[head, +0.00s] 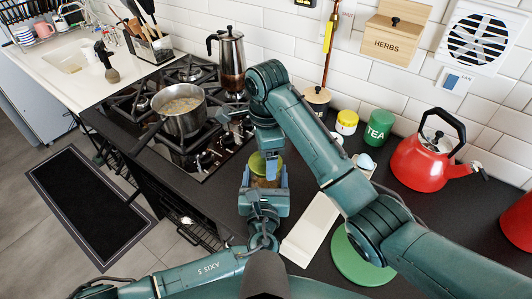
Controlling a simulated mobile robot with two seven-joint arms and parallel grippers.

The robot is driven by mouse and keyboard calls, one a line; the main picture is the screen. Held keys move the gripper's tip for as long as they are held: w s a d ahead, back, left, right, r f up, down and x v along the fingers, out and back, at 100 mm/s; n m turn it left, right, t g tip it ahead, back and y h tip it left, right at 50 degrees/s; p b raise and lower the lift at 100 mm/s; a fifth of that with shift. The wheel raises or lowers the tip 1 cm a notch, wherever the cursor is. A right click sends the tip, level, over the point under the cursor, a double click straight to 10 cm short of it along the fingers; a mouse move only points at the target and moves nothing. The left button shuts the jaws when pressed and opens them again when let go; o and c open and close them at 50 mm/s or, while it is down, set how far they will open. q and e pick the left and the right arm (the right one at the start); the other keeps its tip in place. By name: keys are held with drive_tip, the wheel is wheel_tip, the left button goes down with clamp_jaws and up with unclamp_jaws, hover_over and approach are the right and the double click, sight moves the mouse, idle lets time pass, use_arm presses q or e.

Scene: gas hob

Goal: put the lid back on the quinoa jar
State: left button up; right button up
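The quinoa jar (265,183), a small clear jar with brownish contents, stands near the front edge of the dark counter, right of the hob. My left gripper (264,186) has one finger on each side of it and looks shut on it. The olive-green lid (257,164) is at the jar's top, directly under my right gripper (270,160), which points down from above. One right finger shows in front of the lid; the other is hidden, so its grip is unclear. I cannot tell whether the lid is seated or just above the rim.
The hob with a pot (180,122) and a moka pot (231,75) is at left. A white board (312,232), green round mat (350,265), tea tin (377,128), yellow-lidded tin (346,122), wooden-lidded canister (317,96) and red kettle (420,162) are at right.

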drive_tip(key=m, duration=0.9)
drive_tip(key=shift+s, duration=0.1)
drive_tip(key=o, duration=0.9)
